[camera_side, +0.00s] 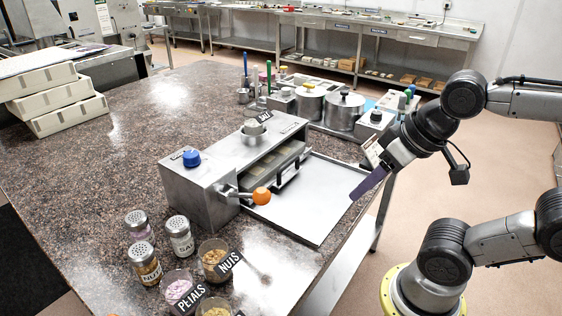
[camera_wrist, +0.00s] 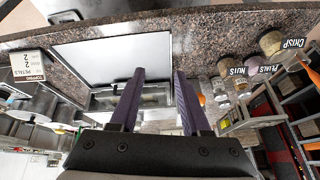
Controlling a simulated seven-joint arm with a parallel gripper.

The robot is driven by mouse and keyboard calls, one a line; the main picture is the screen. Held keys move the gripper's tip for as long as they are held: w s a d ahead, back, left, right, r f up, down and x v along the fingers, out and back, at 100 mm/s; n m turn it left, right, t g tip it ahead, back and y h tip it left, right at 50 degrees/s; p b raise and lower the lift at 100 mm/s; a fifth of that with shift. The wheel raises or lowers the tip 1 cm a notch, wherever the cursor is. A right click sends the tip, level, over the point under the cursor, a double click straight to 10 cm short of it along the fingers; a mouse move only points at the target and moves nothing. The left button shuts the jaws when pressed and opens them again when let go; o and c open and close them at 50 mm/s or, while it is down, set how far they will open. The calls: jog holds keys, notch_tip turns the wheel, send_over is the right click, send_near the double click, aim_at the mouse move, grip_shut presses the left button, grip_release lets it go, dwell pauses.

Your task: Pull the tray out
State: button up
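A steel machine (camera_side: 195,190) with a blue cap stands on the counter. Its front slot is open, and a tray (camera_side: 290,168) with pale squares sits inside, its front edge just showing. A flat steel shelf (camera_side: 310,205) extends in front of the slot. My gripper (camera_side: 354,197), with purple fingers, is above the shelf's right edge, apart from the tray. In the wrist view, my gripper (camera_wrist: 158,74) has its fingers spread with nothing between them. The shelf (camera_wrist: 105,60) and the slot area (camera_wrist: 130,97) lie beyond; the fingers partly hide the slot.
An orange-knobbed lever (camera_side: 261,196) sticks out at the slot's left. Shakers (camera_side: 180,236) and cups of nuts (camera_side: 214,258) and petals (camera_side: 180,288) stand at the front left. Metal pots (camera_side: 344,110) are behind the machine. White boxes (camera_side: 55,98) are stacked at the far left.

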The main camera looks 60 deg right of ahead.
jog(key=w+d+r+m+g, duration=0.1)
jog(key=w+d+r+m, duration=0.2)
jog(key=w+r+m, duration=0.7)
jog(key=m+g, duration=0.2)
jog(key=m, duration=0.4)
send_over(289, 161)
jog(key=s, duration=0.3)
jog(key=s+x, duration=0.2)
jog(key=x, duration=1.9)
jog(key=shift+s, duration=0.1)
grip_shut()
